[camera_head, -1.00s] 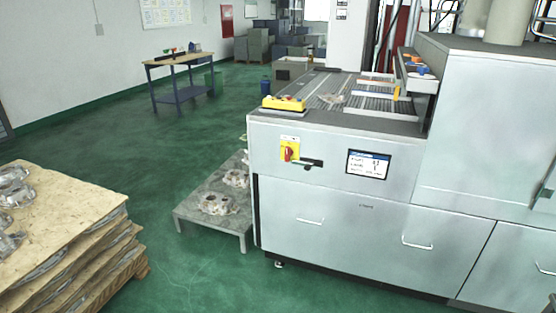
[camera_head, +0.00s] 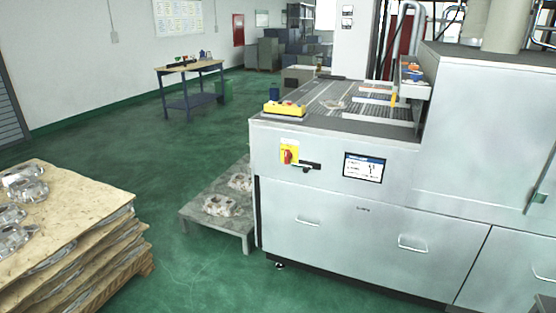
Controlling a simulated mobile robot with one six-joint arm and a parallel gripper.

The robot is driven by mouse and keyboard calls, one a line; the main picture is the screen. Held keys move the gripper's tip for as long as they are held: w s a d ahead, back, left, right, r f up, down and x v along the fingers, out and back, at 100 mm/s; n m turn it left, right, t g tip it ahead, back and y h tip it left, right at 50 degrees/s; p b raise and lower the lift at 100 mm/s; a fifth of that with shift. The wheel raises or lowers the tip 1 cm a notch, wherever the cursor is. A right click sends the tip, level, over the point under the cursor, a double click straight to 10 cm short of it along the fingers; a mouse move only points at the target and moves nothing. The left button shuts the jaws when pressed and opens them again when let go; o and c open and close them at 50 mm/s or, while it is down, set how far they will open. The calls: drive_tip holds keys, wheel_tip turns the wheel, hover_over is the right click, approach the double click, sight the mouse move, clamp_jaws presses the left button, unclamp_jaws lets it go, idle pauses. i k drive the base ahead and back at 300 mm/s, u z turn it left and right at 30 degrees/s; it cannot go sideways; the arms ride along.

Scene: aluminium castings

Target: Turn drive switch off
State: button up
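The drive switch (camera_head: 287,154) is a red rotary handle on a yellow plate. It sits on the upper left of the front panel of a grey machine (camera_head: 330,215). A black lever-like part (camera_head: 308,165) sticks out just to the right of it. The handle's exact position is too small to tell. A small display screen (camera_head: 364,167) is on the same panel further right. My gripper is not in view.
A pallet stack with castings (camera_head: 75,235) stands at the lower left. A low grey platform with castings (camera_head: 213,222) is against the machine's left side. A blue workbench (camera_head: 190,88) stands further back.

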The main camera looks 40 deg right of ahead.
sight(287, 155)
drive_tip(key=z, duration=0.1)
drive_tip(key=i, duration=0.95)
drive_tip(key=u, duration=0.05)
